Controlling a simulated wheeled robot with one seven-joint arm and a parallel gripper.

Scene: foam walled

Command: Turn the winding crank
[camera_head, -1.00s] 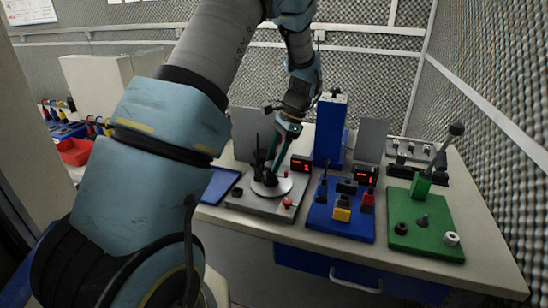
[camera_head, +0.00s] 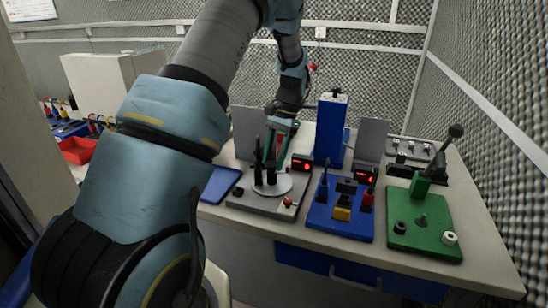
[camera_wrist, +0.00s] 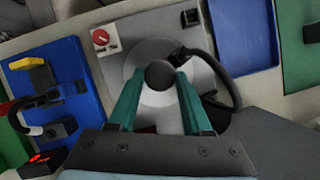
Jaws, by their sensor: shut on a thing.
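The winding crank appears to be the light grey disc (camera_head: 290,185) with an upright black handle (camera_head: 271,177) on a grey base plate. In the wrist view, the round black top of the handle (camera_wrist: 160,74) sits between my two green fingers, over the grey disc (camera_wrist: 150,52). My gripper (camera_head: 270,166) points down and is shut on the handle. The fingers hide part of the disc and the handle's lower part.
A red knob (camera_wrist: 100,37) sits on the same plate, and a black cable (camera_wrist: 233,75) loops beside my gripper. A blue panel (camera_head: 325,222) and a green panel with a lever (camera_head: 430,235) stand to the right. A blue tray (camera_head: 220,186) lies left.

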